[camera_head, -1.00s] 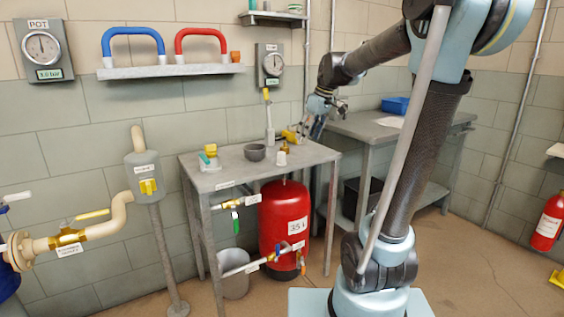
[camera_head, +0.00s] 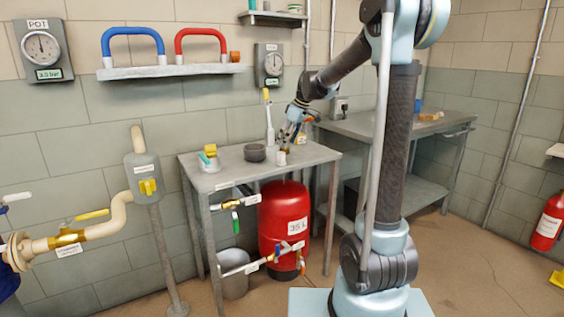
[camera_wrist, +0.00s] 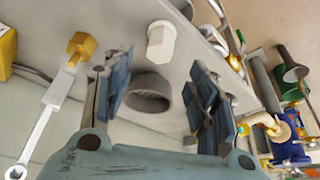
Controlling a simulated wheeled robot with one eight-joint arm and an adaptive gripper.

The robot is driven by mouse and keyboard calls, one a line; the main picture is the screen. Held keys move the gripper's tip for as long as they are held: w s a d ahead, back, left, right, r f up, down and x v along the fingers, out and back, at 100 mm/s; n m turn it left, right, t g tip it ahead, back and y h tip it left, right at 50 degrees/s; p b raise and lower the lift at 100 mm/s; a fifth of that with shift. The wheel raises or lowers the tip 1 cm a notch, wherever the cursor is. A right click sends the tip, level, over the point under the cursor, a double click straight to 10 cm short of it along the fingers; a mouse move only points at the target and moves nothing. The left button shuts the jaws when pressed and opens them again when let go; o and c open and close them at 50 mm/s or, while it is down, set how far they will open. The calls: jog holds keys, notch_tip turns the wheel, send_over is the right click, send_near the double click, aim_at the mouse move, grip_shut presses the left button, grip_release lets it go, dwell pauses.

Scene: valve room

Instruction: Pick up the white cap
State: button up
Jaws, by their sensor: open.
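The white cap (camera_head: 281,159) stands on the grey metal table (camera_head: 315,155), near its front right part. In the wrist view the white cap (camera_wrist: 161,42) is a small faceted white piece just beyond the fingertips, roughly centred between them. From these frames I cannot tell how large the gap between fingertips and cap is.
A yellow-and-teal item (camera_head: 209,158) is farther left. A red tank (camera_head: 284,220) is below.

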aim_at(283, 153)
jog(key=x, duration=0.4)
jog(key=shift+d+x, duration=0.2)
jog(key=shift+x, duration=1.1)
jog(key=shift+d+x, duration=0.2)
jog(key=shift+x, duration=1.15)
jog(key=shift+f, duration=0.15)
jog(key=c, duration=1)
